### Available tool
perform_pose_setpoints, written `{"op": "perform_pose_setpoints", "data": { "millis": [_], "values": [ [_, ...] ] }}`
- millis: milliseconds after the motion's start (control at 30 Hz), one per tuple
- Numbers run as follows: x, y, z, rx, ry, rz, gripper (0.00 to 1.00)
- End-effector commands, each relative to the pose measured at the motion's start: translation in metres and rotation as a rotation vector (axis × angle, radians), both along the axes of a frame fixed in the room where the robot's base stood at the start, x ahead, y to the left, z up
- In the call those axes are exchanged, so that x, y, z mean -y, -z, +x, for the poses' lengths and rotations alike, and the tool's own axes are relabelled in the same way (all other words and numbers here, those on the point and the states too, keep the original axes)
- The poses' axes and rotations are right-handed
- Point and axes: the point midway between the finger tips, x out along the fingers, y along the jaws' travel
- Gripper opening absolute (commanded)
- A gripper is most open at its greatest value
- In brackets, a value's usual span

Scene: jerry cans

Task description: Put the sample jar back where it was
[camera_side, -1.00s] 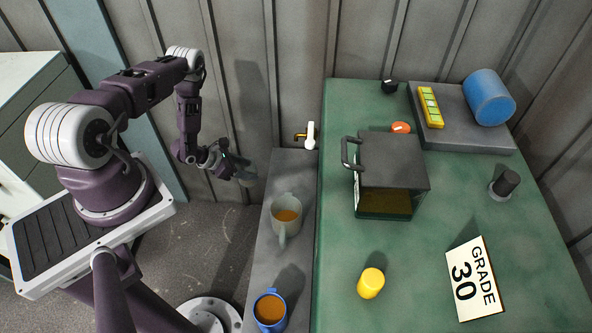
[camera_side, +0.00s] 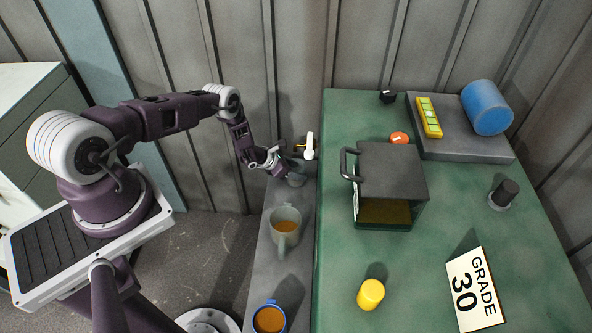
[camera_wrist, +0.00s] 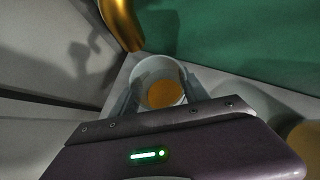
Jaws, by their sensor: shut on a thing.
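The sample jar (camera_wrist: 146,72), a small pale grey open vessel with amber liquid in it, sits between my fingers in the wrist view. My gripper (camera_side: 284,172) is shut on it. In the side view the jar (camera_side: 297,180) shows only in part beside my fingers, over the far end of the narrow grey ledge (camera_side: 262,272). It is just below and in front of the brass tap with a white lever (camera_side: 309,150). I cannot tell whether the jar's base touches the ledge.
On the ledge stand a grey-green mug (camera_side: 280,240) and a blue mug (camera_side: 258,314), both with amber liquid. The green bench (camera_side: 420,262) holds a dark can with a handle (camera_side: 388,170), a yellow cylinder (camera_side: 370,294) and a GRADE 30 sign (camera_side: 476,290).

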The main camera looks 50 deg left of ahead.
Motion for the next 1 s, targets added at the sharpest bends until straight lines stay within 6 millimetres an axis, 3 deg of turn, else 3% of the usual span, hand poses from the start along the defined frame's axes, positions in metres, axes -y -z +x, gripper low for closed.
{"op": "perform_pose_setpoints", "data": {
  "millis": [267, 300, 400, 767, 1000],
  "values": [
    [0.000, 0.003, 0.000, 0.000, 0.001, -0.001, 0.08],
    [0.000, 0.003, 0.000, 0.000, 0.001, 0.000, 0.59],
    [0.000, 0.003, 0.000, 0.000, 0.001, 0.000, 0.75],
    [-0.001, -0.002, -0.001, 0.000, 0.000, 0.000, 0.75],
    [-0.008, -0.031, -0.029, -0.001, 0.000, -0.001, 0.75]
  ]
}}
